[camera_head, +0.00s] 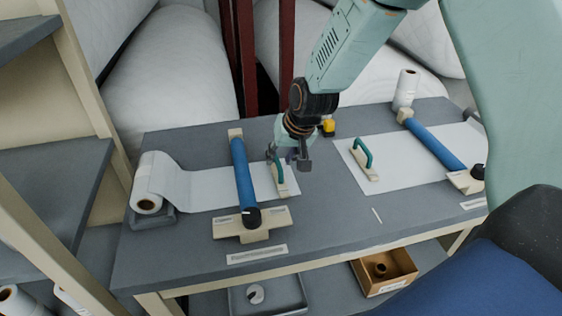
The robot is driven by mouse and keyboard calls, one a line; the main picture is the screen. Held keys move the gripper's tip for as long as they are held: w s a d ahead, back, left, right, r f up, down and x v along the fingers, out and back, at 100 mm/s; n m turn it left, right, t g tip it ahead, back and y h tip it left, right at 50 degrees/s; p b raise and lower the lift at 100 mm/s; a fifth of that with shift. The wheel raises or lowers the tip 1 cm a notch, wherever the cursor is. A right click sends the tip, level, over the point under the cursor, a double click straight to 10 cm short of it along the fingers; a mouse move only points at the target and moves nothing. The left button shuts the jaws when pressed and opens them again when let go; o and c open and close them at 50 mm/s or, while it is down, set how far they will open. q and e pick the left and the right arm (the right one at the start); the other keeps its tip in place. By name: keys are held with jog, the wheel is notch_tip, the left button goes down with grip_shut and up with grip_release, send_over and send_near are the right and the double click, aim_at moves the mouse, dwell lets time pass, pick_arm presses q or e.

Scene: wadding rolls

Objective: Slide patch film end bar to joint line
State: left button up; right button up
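A white film strip (205,190) runs right from a roll (150,184) at the table's left, under a blue bar (243,176) on pale wooden blocks. At the film's right end lies a pale end bar (284,191) with a green handle (279,172). My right gripper (288,159) is pointed down over the handle's upper end. Its fingers look spread apart, and the near finger is right of the handle. Contact with the handle cannot be told. The film's far edge by the gripper is partly hidden. My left gripper is not in view.
A second white sheet (400,181) lies to the right, with another green-handled bar (363,160) and blue bar (436,144). A yellow object (328,127) sits behind the gripper. A white roll (405,89) stands at the back. Bare grey table (325,215) lies between the sheets.

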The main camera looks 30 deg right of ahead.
jog(key=shift+w+f, duration=0.25)
jog(key=shift+w, duration=0.15)
jog(key=shift+s+r, duration=0.2)
jog(key=shift+s, duration=0.1)
jog(key=c, duration=0.4)
grip_shut()
